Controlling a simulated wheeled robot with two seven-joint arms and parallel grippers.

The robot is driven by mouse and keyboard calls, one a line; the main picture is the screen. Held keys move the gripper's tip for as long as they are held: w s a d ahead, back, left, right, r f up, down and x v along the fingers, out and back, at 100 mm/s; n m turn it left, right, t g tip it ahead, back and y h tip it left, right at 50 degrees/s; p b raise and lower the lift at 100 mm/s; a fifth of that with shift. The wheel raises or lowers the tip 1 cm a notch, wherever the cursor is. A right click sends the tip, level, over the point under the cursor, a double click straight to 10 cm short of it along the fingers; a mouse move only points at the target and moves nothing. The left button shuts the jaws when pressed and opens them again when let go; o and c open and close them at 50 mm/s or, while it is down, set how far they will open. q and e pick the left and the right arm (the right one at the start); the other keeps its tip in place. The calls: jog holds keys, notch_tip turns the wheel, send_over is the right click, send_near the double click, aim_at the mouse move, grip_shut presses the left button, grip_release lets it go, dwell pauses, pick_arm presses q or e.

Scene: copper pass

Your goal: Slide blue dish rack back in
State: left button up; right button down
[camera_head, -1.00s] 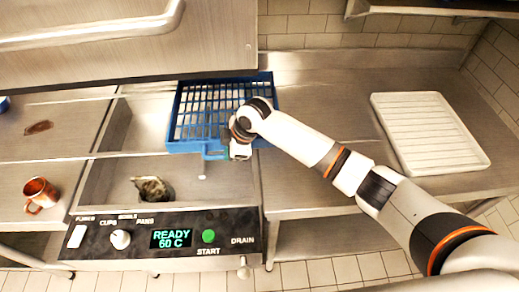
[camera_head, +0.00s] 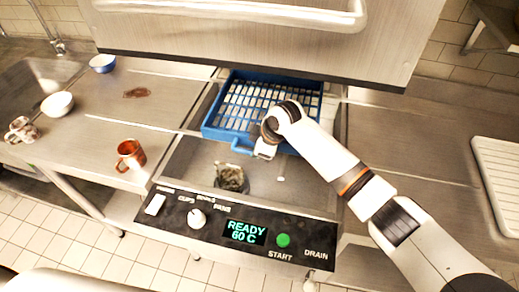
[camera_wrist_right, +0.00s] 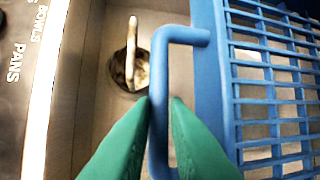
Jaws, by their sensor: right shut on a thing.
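The blue dish rack (camera_head: 236,108) sits in the back part of the steel dishwasher well, partly under the raised hood. It is empty, with an open grid floor. My right gripper (camera_head: 262,150) is at the rack's front side. In the right wrist view the green fingers (camera_wrist_right: 162,112) stand on either side of the rack's blue handle (camera_wrist_right: 157,95) and are shut on it. The rack's grid (camera_wrist_right: 275,90) fills the right of that view. My left gripper is not in view.
The raised hood (camera_head: 250,45) hangs above the well. A dark drain opening (camera_head: 231,178) with something in it lies in the well's floor. The control panel (camera_head: 230,228) reads READY 60 C. A copper mug (camera_head: 130,155), bowls (camera_head: 58,104) and a patterned mug (camera_head: 21,130) stand left; a white tray (camera_head: 500,170) lies right.

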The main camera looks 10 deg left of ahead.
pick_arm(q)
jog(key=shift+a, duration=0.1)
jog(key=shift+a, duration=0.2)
pick_arm(e)
jog(key=c, duration=1.4)
grip_release()
jog(key=shift+d+r, duration=0.1)
